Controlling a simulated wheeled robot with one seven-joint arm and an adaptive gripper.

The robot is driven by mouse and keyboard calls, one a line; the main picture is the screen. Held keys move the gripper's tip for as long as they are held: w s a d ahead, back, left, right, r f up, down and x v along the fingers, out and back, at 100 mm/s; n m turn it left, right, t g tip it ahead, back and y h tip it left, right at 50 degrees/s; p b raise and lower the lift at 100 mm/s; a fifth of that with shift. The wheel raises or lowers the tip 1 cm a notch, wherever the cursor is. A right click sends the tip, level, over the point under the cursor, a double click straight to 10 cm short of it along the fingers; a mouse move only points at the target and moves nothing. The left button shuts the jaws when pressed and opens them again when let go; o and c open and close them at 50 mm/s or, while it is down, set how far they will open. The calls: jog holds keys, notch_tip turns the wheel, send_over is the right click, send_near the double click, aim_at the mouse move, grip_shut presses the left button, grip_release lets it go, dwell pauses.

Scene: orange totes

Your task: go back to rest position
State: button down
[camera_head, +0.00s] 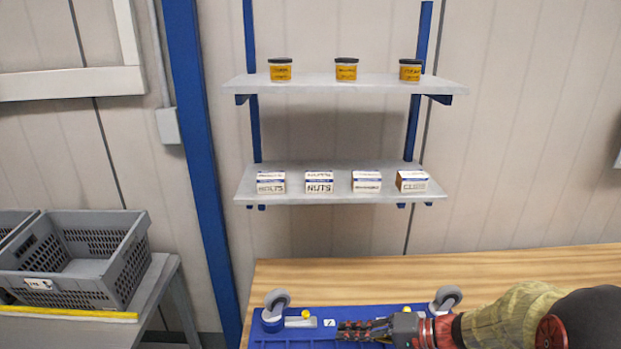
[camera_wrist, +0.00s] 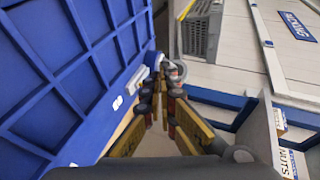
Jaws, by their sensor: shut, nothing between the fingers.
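My gripper (camera_head: 345,330) reaches in from the right in the head view and points left, in front of or over a blue wheeled base (camera_head: 268,333) on the wooden table (camera_head: 430,275). The exact gap between them cannot be told. In the wrist view my gripper (camera_wrist: 161,88) has its fingers converging toward the picture's middle, with nothing held. The blue base's ribbed face (camera_wrist: 60,70) fills the left side of that view, close beside the fingers.
Grey caster wheels (camera_head: 277,301) stand up from the blue base. A wall shelf (camera_head: 340,194) holds several small boxes; an upper shelf (camera_head: 345,85) holds three jars. A grey crate (camera_head: 120,268) sits on a side table at left. The right table top is clear behind my arm.

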jog(key=s+r+n+g+h, duration=0.1)
jog(key=s+r+g+h, duration=0.15)
jog(key=s, duration=0.45)
jog(key=s+r+n+g+h, duration=0.1)
jog(key=s+r+n+h, duration=0.2)
jog(key=s, duration=0.5)
jog(key=s+d+r+m+t+h, duration=0.1)
jog(key=s+d+r+t+h, duration=0.3)
jog(key=d, duration=0.5)
notch_tip(320, 180, up, 2)
jog(key=s+h, duration=0.2)
jog(key=h, duration=0.1)
jog(key=shift+s+d, duration=0.15)
jog(key=shift+s, duration=0.15)
